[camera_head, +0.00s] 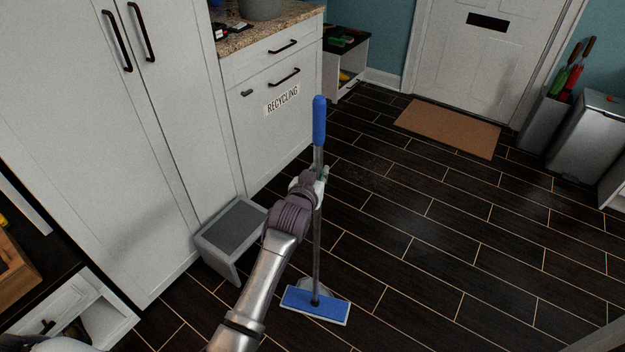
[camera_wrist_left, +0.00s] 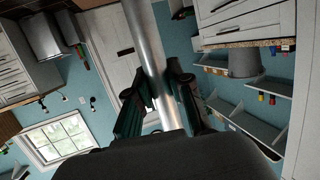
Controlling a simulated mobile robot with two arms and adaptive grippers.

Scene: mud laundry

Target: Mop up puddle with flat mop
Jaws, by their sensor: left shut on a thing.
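The flat mop stands nearly upright, with a blue grip at the top of its grey handle (camera_head: 318,235) and a flat blue head (camera_head: 315,305) on the floor. My left gripper (camera_head: 321,175) is shut on the handle, just below the blue grip. In the left wrist view, the fingers of my left gripper (camera_wrist_left: 165,103) close on both sides of the metal handle (camera_wrist_left: 147,50). A faint, paler patch (camera_head: 375,172) shows on the dark floor right of the handle; I cannot tell whether it is the puddle or a reflection. My right gripper is not in view.
A grey step stool (camera_head: 232,232) stands left of the mop by the white cabinets (camera_head: 110,150). A brown doormat (camera_head: 447,128) lies before the white door. A metal bin (camera_head: 590,135) stands at the right wall. The floor to the right of the mop is clear.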

